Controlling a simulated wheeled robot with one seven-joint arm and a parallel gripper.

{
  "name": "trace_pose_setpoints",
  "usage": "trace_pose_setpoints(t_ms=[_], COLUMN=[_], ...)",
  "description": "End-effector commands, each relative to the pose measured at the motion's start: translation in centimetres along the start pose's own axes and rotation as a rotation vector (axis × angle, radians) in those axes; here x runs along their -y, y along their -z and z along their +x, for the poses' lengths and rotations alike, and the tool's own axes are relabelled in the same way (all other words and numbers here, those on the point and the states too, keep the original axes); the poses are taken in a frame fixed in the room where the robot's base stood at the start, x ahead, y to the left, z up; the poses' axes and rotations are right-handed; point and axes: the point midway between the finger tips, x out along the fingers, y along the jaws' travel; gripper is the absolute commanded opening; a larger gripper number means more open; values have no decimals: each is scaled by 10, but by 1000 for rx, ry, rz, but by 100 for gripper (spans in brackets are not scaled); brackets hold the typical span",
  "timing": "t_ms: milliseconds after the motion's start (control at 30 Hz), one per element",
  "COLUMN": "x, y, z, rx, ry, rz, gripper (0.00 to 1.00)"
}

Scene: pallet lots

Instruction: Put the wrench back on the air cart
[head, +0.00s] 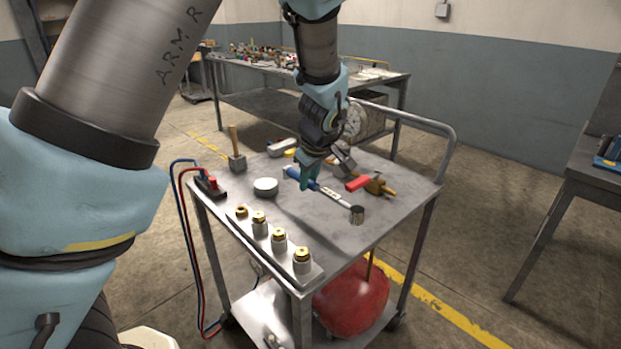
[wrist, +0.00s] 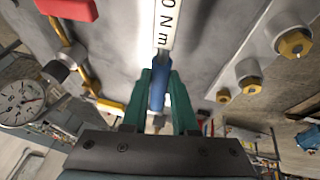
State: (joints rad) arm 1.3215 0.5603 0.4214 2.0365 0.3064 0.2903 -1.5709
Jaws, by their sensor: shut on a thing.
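The wrench has a blue handle (head: 292,173), a pale marked section (head: 330,194) and a socket end (head: 357,214). My gripper (head: 309,181) points down over the cart and is shut on the wrench's blue handle. In the wrist view the handle (wrist: 157,97) sits between my green fingers, with the white scale reading "0 Nm" beyond it. The wrench lies over the top of the grey air cart (head: 335,238), its socket end toward the front right. I cannot tell whether it touches the top.
A strip with several brass-topped fittings (head: 279,243) lines the cart's front-left edge. A white round tin (head: 265,187), a wooden-handled mallet (head: 236,152), a red block (head: 357,183) and a brass fitting (head: 377,187) are nearby. The cart's right front is bare.

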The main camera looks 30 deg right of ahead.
Motion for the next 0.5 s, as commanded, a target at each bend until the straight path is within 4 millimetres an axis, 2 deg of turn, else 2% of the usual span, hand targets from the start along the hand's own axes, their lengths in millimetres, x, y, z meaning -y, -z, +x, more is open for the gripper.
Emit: trace_pose_setpoints(t_ms=[267, 500], x=[4, 9], y=[-7, -17], z=[18, 43], rx=[0, 0], ry=[-1, 0], rz=[0, 0], gripper=[0, 0])
